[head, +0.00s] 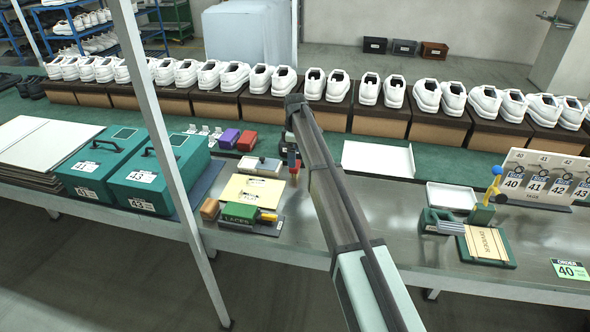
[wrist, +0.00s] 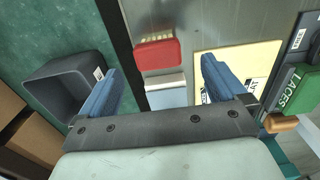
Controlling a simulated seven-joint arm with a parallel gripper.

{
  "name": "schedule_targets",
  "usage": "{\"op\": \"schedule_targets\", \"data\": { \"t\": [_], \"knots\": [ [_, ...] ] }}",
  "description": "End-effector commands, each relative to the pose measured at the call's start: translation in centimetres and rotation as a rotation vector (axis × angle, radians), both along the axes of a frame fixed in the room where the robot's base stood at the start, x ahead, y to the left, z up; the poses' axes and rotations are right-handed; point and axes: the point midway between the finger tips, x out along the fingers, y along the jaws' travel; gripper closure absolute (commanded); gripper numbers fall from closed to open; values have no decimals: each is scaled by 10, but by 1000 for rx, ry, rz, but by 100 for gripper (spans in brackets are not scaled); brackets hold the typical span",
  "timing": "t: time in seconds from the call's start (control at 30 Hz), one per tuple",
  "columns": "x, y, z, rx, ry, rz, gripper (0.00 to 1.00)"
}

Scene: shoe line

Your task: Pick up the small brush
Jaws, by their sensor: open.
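In the wrist view, a rounded wooden end (wrist: 281,123) shows beside the LACES box (wrist: 296,90), right of my gripper. My gripper (wrist: 160,78) is open, its two blue fingers wide apart and empty.
A yellow card (head: 252,189) lies behind the LACES box. Two green cases (head: 150,172) stand to the left. A grey bin (wrist: 62,88) is beside the left finger in the wrist view. White shoes (head: 235,76) on stands line the back. A white tray (head: 378,160) lies right of my arm.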

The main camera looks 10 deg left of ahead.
Motion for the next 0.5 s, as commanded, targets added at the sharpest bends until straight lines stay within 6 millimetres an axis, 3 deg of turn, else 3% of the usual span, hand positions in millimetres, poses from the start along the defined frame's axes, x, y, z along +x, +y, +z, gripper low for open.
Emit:
{"op": "schedule_targets", "data": {
  "t": [0.27,0.5],
  "knots": [
    [1,0,-16,0,0,-1,2],
    [3,0,-47,0,1,-1,2]
  ]
}}
